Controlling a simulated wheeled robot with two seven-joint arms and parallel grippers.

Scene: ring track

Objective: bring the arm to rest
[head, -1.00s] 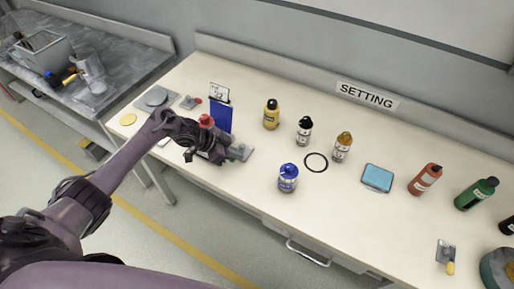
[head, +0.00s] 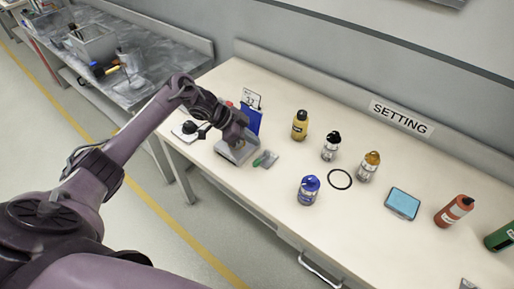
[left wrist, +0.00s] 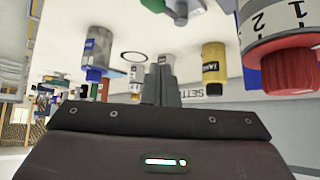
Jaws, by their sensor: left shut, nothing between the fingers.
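The fingertips are hard to make out there. In the left wrist view the fingers of my left gripper (left wrist: 163,75) are together with nothing between them. A red knob (left wrist: 287,70) on a numbered white dial is close on the right of that view; in the head view it seems hidden behind the gripper. My right gripper is not in view.
On the white bench (head: 270,195) stand a blue-capped bottle (head: 308,191), a yellow bottle (head: 300,125), a black ring (head: 340,179) and a light-blue pad (head: 403,203). A blue panel (head: 250,121) is just behind the gripper. The bench front is largely clear.

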